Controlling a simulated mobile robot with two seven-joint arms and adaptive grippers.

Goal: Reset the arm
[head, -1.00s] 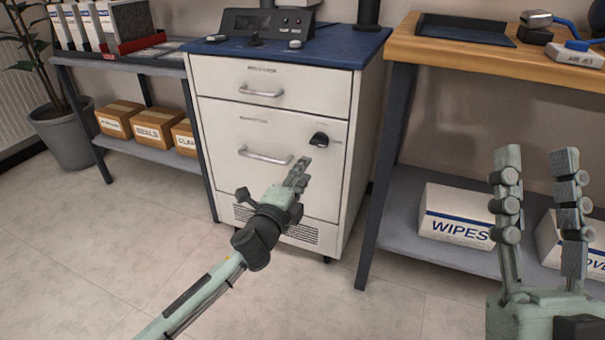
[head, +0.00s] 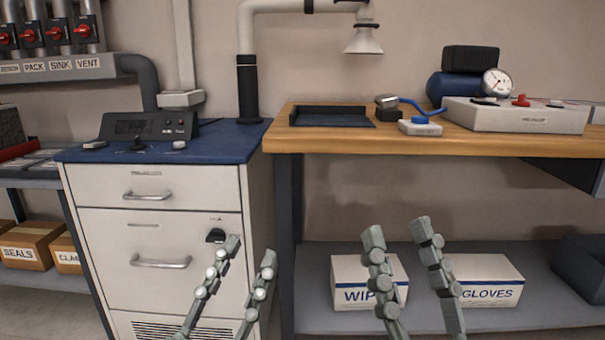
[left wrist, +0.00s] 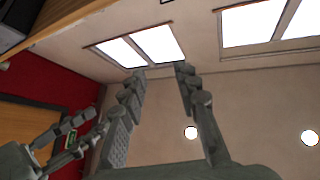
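My left gripper (head: 248,250) is open and empty in the head view, its two fingers pointing up in front of the white drawer cabinet (head: 100,225). My right gripper (head: 398,235) is also open and empty, its fingers pointing up in front of the lower shelf by the white boxes. In the left wrist view my left gripper's fingers (left wrist: 160,75) stand apart with nothing between them, facing the ceiling lights and wall. Fingers at that view's left edge appear to be my right gripper (left wrist: 80,135).
A wooden bench (head: 420,144) carries a black tray (head: 333,116), a blue-hosed device and a gauge unit (head: 515,115). The blue cabinet top (head: 215,147) holds a control box (head: 148,127). WIPES (head: 350,272) and GLOVES (head: 500,268) boxes sit below. An extraction hood (head: 363,40) hangs above.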

